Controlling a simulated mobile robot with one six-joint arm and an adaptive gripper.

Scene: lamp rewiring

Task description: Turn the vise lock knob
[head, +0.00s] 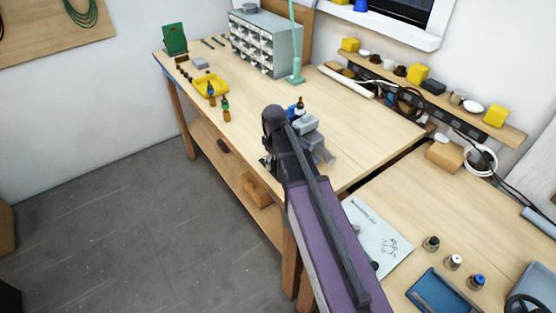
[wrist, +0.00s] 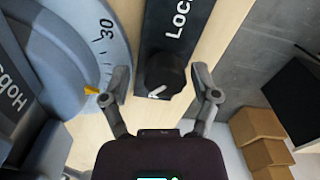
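The black vise lock knob (wrist: 166,72) with a white arrow shows in the wrist view, at the end of a dark plate lettered "Loc…" (wrist: 178,22). My gripper (wrist: 163,84) is open, with one finger on each side of the knob. The vise's grey-blue round base (wrist: 75,35) with a "30" scale and a yellow pointer (wrist: 91,90) is at left. In the head view the vise (head: 309,124) is partly hidden behind my arm, and the knob is hidden.
The vise stands at the front edge of the wooden bench (head: 350,120). A yellow tray (head: 211,86) and small bottles stand to its left, a drawer cabinet (head: 265,42) behind. A paper sheet (head: 378,238) and a blue tray (head: 442,296) lie on the right bench.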

